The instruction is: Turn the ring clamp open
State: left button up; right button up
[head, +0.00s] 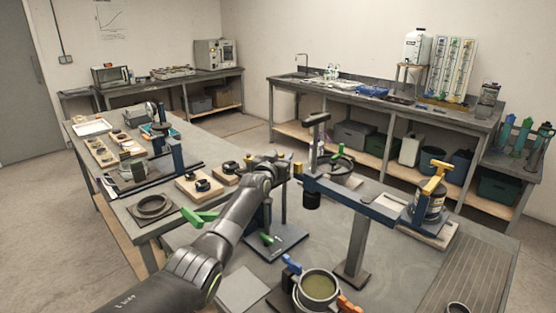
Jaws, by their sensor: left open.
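My left arm comes in from the bottom left, and its open left gripper (287,163) is over the middle of the bench. Its fingers are small and dark, and I see nothing held in them. A small yellow piece (298,169) at the left end of a blue-grey beam (345,194) is close to the gripper; I cannot tell whether they touch. A round pot (318,287) with a metal ring, a blue lever and an orange lever stands at the front. A canister (430,203) with a yellow lever stands at the right. I cannot tell which is the ring clamp. My right gripper is not in view.
A post (355,250) carries the beam above the bench. A dark ring (153,205) lies on a plate at the left, near a green handle (198,217). A stand with a green lever (268,239) is beside my arm.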

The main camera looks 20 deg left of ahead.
pick_arm(q)
jog(key=shift+s+r+p, duration=0.1)
jog(key=shift+s+p, duration=0.2)
jog(key=shift+p, duration=0.2)
jog(key=shift+s+a+r+p, duration=0.1)
jog(key=shift+s+r+p, duration=0.05)
jog(key=shift+s+p, duration=0.85)
jog(key=s+p, duration=0.1)
jog(key=s, duration=0.2)
jog(key=shift+s+a+f, duration=0.1)
jog(key=shift+s+f, duration=0.1)
jog(key=s+b, duration=0.1)
jog(key=s, duration=1)
jog(key=shift+s+a+b, duration=0.2)
jog(key=shift+a+b, duration=0.1)
jog(key=shift+b, duration=0.1)
